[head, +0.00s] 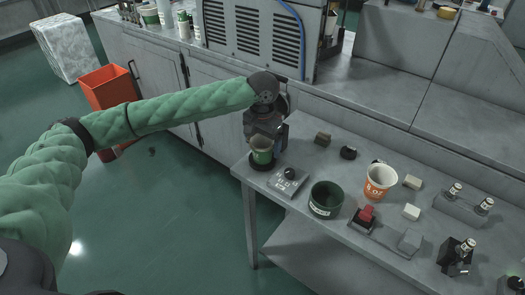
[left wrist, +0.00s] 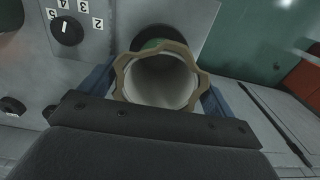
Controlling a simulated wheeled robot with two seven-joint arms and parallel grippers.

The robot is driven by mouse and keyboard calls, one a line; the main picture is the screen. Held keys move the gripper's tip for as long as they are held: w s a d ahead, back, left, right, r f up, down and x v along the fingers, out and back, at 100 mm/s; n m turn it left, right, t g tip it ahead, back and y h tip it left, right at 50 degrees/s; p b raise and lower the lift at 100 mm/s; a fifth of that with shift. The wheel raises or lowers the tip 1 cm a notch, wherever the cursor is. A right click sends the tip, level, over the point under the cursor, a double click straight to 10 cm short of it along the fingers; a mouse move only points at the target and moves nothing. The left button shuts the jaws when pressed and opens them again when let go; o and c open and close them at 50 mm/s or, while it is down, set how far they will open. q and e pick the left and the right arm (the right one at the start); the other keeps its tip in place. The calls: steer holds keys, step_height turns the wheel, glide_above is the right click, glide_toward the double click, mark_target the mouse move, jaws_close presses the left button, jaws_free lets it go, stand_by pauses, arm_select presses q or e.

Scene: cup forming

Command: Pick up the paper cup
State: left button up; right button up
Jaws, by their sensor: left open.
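The paper cup (head: 262,156), green with a pale upper part, stands upright on a round black base at the left end of the metal table. My left gripper (head: 266,137) is at the cup, coming from above and behind it. In the left wrist view, the cup (left wrist: 160,80) shows a wavy tan rim and an empty pale inside. It lies between the two blue-grey fingers of my open left gripper (left wrist: 156,92). I cannot tell whether the fingers touch its wall. My right gripper is not in view.
A dial box (head: 287,180) sits right beside the cup. A dark green tub (head: 326,199), an orange-and-white cup (head: 380,182), and a red-topped switch (head: 366,214) are farther right. A grey cabinet (head: 215,135) stands behind, and an orange bin (head: 106,87) is on the floor.

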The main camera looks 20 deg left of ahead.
arm_select(q)
steer(key=shift+f, duration=0.75)
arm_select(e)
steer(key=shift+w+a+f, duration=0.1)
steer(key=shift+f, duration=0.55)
arm_select(q)
steer(key=shift+c, duration=0.2)
steer(key=c, duration=1.1)
